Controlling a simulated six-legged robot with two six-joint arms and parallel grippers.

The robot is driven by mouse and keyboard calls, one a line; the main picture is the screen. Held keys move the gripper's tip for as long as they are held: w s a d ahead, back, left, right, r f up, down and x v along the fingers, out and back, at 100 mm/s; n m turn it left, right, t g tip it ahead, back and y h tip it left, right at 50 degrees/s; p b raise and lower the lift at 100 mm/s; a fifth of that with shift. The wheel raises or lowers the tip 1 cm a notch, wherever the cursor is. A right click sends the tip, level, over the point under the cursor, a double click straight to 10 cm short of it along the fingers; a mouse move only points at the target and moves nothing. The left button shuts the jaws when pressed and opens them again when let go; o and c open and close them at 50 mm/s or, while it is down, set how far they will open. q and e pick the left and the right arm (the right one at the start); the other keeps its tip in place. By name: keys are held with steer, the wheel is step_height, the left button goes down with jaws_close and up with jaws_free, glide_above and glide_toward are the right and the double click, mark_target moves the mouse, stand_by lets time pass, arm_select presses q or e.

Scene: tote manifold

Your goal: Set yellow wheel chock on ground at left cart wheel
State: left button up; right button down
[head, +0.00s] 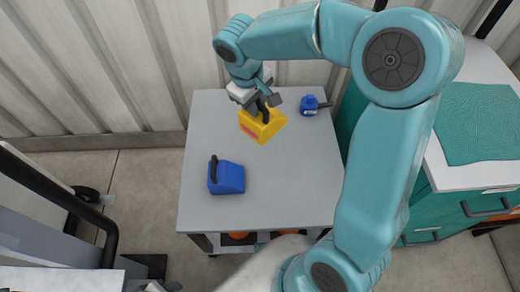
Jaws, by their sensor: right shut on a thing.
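The yellow wheel chock (262,128) is held by my right gripper (262,108), which is shut on the chock's handle. The chock is over the far middle of a grey table top (265,205); I cannot tell whether it touches the top. At the left stands a cart with a black handle (112,240). A dark cart wheel (87,193) shows on the floor beside it, partly hidden. I cannot make out my left gripper.
A blue chock-like block with a black handle (228,178) and a small blue item (310,105) stand on the table. A teal drawer cabinet (425,210) is at the right, a corrugated wall (90,70) behind. Bare concrete floor (140,200) lies between cart and table.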

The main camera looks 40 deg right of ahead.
steer(key=a+b+x, duration=0.1)
steer(key=a+x, duration=0.1)
steer(key=x, duration=0.7)
steer(key=a+b+x, duration=0.1)
steer(key=b+x, duration=0.1)
steer(key=x, duration=0.7)
steer(key=shift+s+a+f+b, duration=0.2)
steer(key=shift+a+f+b, duration=0.15)
steer(key=shift+f, duration=0.3)
steer(key=shift+f, duration=0.25)
steer(key=c, duration=1.1)
jaws_free()
steer(key=shift+r, duration=0.1)
steer(key=shift+o, duration=0.2)
